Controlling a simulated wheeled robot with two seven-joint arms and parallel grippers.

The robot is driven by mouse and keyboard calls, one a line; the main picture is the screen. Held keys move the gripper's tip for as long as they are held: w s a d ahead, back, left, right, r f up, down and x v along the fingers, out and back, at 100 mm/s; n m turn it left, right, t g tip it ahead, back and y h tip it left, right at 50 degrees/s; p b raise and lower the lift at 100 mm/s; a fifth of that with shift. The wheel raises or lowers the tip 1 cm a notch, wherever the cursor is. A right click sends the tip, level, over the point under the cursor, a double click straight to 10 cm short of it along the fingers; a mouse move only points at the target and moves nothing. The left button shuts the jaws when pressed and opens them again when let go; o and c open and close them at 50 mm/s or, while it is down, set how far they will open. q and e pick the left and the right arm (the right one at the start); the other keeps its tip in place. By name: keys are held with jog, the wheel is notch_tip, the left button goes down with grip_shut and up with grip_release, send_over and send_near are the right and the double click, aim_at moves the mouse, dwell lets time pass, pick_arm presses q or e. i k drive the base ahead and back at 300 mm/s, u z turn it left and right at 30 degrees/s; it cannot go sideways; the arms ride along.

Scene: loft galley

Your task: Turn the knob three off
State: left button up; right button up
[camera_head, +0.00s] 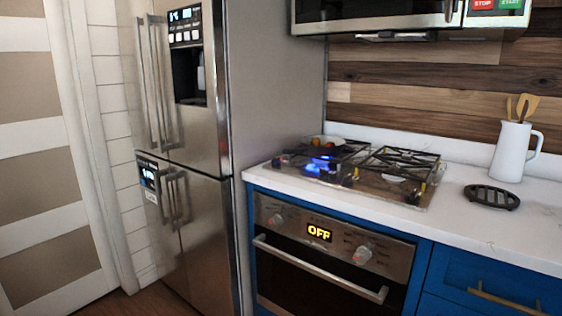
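A gas cooktop (372,186) is set into the white counter. A blue flame (321,163) shows at its left front burner. Small dark knob-like shapes with bits of yellow (352,176) sit along the cooktop's front; they are too small to read their numbers or settings, so I cannot tell which is knob three. The oven (320,262) below has a left knob (277,220), a right knob (362,255) and a display (319,232) reading OFF. Neither of my grippers is in view.
A steel fridge (200,130) stands left of the counter. A pan with round food (328,141) sits at the cooktop's back left. A black trivet (491,197) and a white pitcher with utensils (512,152) are to the right. A microwave (380,15) hangs above.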

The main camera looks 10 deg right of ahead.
aim_at(324, 174)
jog(key=u, duration=0.15)
jog(key=i, duration=1.05)
jog(key=z, duration=0.35)
